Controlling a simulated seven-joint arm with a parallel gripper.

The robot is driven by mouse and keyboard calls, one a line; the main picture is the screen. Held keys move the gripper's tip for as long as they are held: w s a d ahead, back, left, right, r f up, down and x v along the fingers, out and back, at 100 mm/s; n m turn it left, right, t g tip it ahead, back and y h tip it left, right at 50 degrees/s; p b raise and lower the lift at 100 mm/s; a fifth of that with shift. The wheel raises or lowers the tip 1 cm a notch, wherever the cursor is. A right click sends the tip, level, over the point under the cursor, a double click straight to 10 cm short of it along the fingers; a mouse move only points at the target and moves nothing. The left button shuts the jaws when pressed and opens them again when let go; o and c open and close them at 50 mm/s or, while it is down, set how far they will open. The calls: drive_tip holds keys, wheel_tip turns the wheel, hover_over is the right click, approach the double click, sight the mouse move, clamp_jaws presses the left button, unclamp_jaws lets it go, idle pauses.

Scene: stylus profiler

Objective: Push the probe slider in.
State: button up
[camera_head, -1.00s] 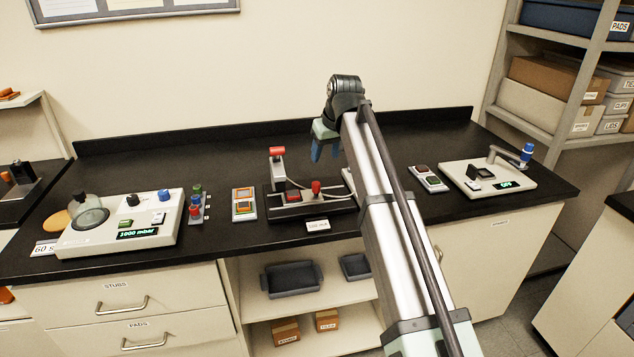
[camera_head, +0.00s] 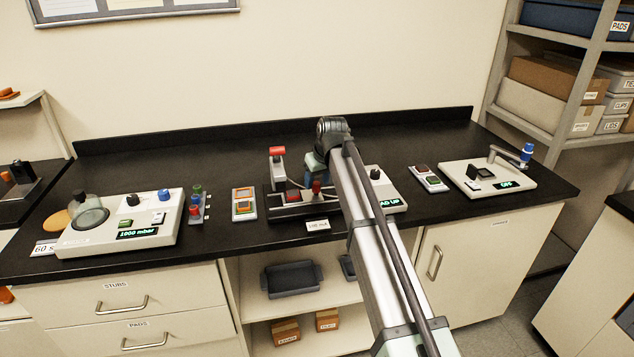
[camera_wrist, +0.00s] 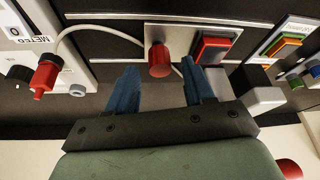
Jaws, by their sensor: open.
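The profiler has a long black base (camera_head: 285,213) in the middle of the bench. A short red knob (camera_head: 316,187) stands on it, probably the probe slider's handle. In the wrist view this red knob (camera_wrist: 160,61) sits on a pale plate, beyond and between my fingertips. My gripper (camera_wrist: 155,78) is open and empty, with blue fingers; I cannot tell how far the tips are from the knob. In the head view my gripper (camera_head: 309,180) is just behind the knob, partly hidden by my arm.
A grey post with a red top (camera_head: 277,152) rises at the base's left end, close to my gripper. A meter box (camera_head: 388,194) stands right of the base; its white cable and red plug (camera_wrist: 47,75) show in the wrist view.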

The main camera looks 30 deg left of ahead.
drive_tip(key=shift+w+a+f, duration=0.15)
drive_tip(key=shift+a+f, duration=0.05)
drive_tip(key=shift+f, duration=0.45)
clamp_jaws()
idle(0.4)
